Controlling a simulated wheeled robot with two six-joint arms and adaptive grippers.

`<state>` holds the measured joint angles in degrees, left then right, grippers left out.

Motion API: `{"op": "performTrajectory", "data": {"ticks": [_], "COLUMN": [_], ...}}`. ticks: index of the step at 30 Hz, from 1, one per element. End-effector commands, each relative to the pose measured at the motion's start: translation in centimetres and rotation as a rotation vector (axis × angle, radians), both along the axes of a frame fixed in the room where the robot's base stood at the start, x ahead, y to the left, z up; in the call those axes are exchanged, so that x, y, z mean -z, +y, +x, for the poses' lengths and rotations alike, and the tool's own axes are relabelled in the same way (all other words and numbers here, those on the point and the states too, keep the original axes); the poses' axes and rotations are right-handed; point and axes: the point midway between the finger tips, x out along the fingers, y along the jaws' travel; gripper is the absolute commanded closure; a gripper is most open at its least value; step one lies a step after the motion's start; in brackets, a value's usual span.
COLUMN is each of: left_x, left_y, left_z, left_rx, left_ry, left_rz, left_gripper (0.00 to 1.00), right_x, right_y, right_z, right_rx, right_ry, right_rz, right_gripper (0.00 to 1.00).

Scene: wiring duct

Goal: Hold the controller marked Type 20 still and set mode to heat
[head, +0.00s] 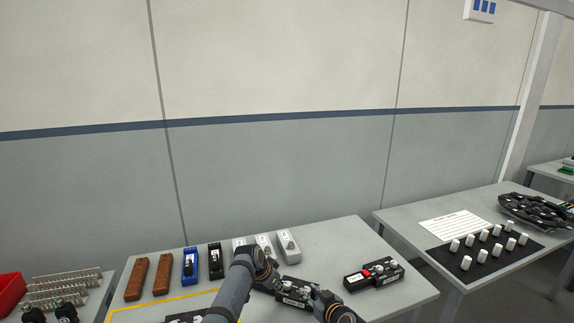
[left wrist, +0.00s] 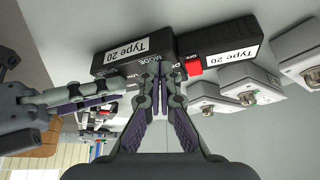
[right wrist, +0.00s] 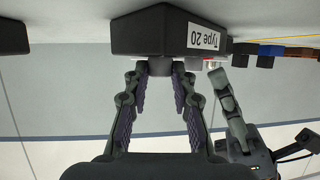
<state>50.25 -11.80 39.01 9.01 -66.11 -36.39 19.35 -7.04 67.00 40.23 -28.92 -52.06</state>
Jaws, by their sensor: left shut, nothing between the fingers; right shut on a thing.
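A black controller (left wrist: 135,52) with a white "Type 20" label sits in front of both grippers. It also shows in the right wrist view (right wrist: 150,32) and in the head view (head: 292,302), partly hidden by my arms. My right gripper (right wrist: 166,68) is shut on it, by a small dark part at its edge. My left gripper (left wrist: 160,72) is shut and empty, its tips close by the "MODE" lettering. I cannot tell whether they touch the control. A second black box (left wrist: 220,42) with a "Type 20" label and red switch shows beside it.
Another black controller with a red part (head: 373,275) lies to the right on the table. White units (head: 288,246), a black unit (head: 215,260), a blue unit (head: 190,265) and brown blocks (head: 137,279) stand at the back left. A second table (head: 470,260) is farther right.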

Motion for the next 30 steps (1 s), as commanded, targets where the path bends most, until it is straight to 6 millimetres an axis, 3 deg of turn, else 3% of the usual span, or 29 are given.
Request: {"op": "performTrajectory", "data": {"ticks": [12,22,27,30], "left_x": [-5.3,-5.6,-6.7,-6.5], "left_y": [0.0,-0.1,-1.7,-1.6], "left_z": [0.0,-0.1,-0.8,-0.8], "left_rx": [0.000,0.000,0.001,0.000], "left_ry": [-0.001,0.001,-0.001,0.001], "left_rz": [0.000,-0.001,-0.002,0.001], "left_gripper": [1.00,1.00,1.00,1.00], "right_x": [0.1,0.1,0.1,0.1], "right_y": [0.0,0.0,0.0,0.0], "right_z": [0.0,0.0,0.0,0.0], "right_rx": [0.000,0.000,0.000,0.000], "right_ry": [0.002,0.001,0.001,0.001], "right_rz": [-0.001,0.000,0.000,0.000], "right_gripper": [1.00,1.00,1.00,1.00]}}
